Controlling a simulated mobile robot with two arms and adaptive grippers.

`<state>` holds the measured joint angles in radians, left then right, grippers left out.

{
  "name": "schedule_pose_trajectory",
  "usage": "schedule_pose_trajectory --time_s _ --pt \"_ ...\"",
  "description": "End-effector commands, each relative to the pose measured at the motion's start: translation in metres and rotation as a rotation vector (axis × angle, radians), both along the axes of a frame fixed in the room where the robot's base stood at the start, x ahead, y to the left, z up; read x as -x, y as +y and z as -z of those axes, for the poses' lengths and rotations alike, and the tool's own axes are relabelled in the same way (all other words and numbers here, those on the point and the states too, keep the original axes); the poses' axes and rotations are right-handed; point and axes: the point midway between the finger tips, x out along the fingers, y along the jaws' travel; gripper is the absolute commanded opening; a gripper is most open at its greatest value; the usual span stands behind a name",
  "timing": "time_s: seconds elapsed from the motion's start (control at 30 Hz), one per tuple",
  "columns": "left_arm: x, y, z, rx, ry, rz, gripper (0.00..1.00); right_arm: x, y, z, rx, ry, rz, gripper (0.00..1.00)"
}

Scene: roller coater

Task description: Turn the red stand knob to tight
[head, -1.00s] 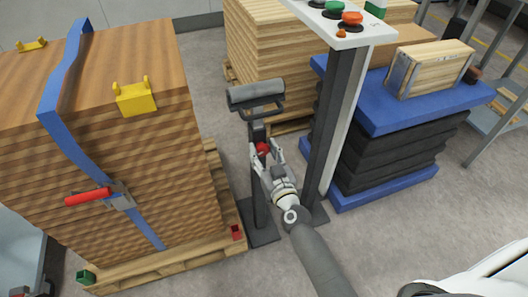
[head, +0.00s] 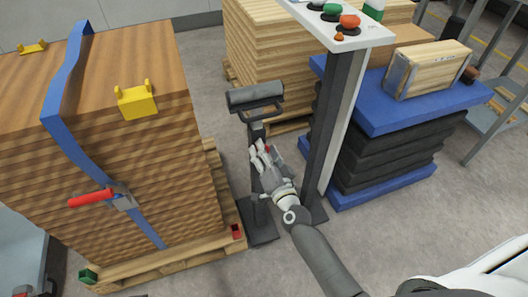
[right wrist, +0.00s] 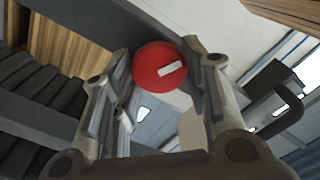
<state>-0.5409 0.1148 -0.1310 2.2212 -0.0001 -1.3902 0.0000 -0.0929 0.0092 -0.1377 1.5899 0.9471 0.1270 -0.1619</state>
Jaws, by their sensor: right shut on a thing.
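The red stand knob (right wrist: 158,68) shows in the right wrist view as a round red disc with a white bar mark that tilts up to the right. It sits between the fingertips of my right gripper (right wrist: 166,72), which is shut on it. In the head view the right gripper (head: 262,158) is at the post of the roller stand (head: 256,130), and only a little red of the knob (head: 267,149) shows past the fingers. The grey roller (head: 256,95) is on top of the stand. My left gripper is not in view.
A strapped stack of boards (head: 120,150) on a pallet stands close on the left. A control post (head: 335,110) with coloured buttons stands just right of my gripper. A blue lift table (head: 410,100) with a wooden crate (head: 428,68) is further right.

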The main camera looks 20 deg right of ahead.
Motion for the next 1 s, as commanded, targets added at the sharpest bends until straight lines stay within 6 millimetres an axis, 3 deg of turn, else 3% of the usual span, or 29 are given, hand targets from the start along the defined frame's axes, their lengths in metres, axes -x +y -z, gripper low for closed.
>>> schedule_pose_trajectory --time_s 0.37,1.0 --pt "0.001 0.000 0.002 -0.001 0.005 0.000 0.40 0.000 -0.002 0.001 -0.360 0.010 0.002 0.18" --pt "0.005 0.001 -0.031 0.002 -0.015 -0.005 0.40 0.000 -0.002 0.005 -0.920 0.031 0.002 0.18"
